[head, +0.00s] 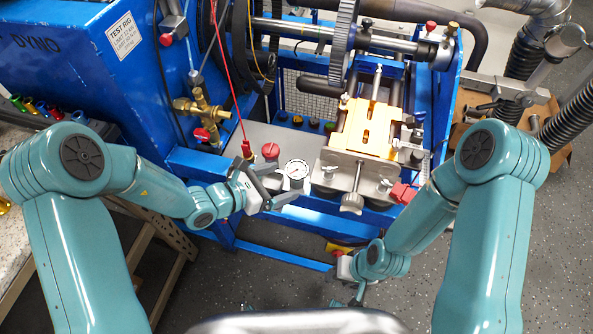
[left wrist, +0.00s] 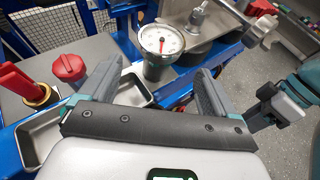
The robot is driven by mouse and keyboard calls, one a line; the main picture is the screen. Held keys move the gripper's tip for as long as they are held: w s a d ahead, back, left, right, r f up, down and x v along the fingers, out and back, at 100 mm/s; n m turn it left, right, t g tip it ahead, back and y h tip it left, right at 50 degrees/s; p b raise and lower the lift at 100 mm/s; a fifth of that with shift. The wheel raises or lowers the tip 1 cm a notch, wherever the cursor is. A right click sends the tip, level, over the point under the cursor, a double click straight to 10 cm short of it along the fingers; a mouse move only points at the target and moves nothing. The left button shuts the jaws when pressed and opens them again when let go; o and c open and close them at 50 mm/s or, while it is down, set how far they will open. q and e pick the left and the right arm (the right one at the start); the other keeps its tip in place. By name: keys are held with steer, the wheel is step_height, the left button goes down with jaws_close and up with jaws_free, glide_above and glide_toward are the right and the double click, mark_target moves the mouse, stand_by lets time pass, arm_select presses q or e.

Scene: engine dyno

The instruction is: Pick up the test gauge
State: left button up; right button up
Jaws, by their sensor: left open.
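The test gauge (head: 296,170) has a round white dial with a red needle and a metal body. It stands upright at the front edge of the blue rig, and also shows in the left wrist view (left wrist: 161,42). My left gripper (head: 279,184) is open, with one finger on each side of the gauge's lower body in the left wrist view (left wrist: 153,78). The gauge appears just beyond or between the fingertips; contact is not clear. My right gripper (head: 352,292) hangs low at the bottom centre, and its jaws are too small to read.
A shallow metal tray (left wrist: 42,138) lies under my left gripper. A red knob (head: 270,151) and a red-handled brass fitting (head: 247,150) stand close to its left. A metal clamp plate (head: 335,168) stands right of the gauge. Floor (head: 270,285) in front is clear.

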mark_target(289, 177)
arm_select(q)
steer(key=x, duration=0.4)
steer(key=shift+r+p, duration=0.1)
steer(key=shift+p, duration=0.25)
steer(key=shift+a, duration=0.15)
steer(key=shift+c, duration=0.6)
steer(key=c, duration=1.1)
steer(key=shift+r, duration=0.15)
